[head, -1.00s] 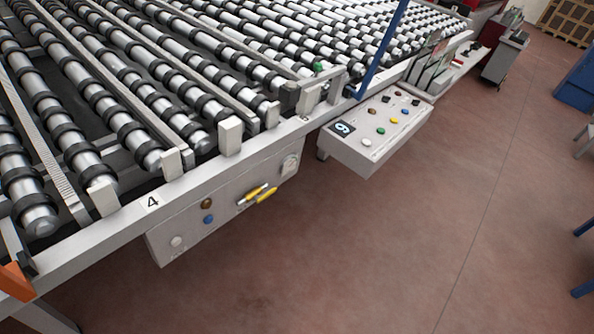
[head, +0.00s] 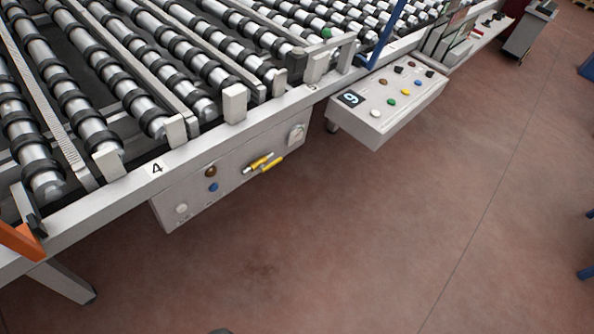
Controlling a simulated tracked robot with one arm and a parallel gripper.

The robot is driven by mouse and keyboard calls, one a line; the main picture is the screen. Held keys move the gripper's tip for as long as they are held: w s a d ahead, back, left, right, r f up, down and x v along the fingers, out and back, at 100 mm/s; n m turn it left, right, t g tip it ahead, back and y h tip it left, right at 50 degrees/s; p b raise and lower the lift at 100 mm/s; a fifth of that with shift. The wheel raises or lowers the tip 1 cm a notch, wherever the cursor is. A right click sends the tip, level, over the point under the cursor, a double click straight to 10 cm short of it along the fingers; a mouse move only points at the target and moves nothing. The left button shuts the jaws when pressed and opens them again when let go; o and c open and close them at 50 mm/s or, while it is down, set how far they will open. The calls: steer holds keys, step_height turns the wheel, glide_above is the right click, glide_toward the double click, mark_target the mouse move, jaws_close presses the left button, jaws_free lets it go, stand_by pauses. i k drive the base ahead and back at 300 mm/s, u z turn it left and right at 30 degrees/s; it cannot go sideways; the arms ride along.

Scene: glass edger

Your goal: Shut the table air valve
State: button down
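The table air valve appears to be among the fittings on the pale panel (head: 228,186) under the roller table's front edge, left of the middle. I cannot tell which lever is the table air valve. My gripper is not in view, and nothing touches the levers.
The roller table (head: 130,190) fills the upper left, with a "4" label on its rail. A control box (head: 385,118) with coloured buttons juts out to the right of the panel. An orange part (head: 20,242) is at the left edge. The reddish floor (head: 400,230) in front is clear.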

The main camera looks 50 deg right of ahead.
mark_target(264, 168)
steer(key=z, duration=1)
steer(key=i, duration=1)
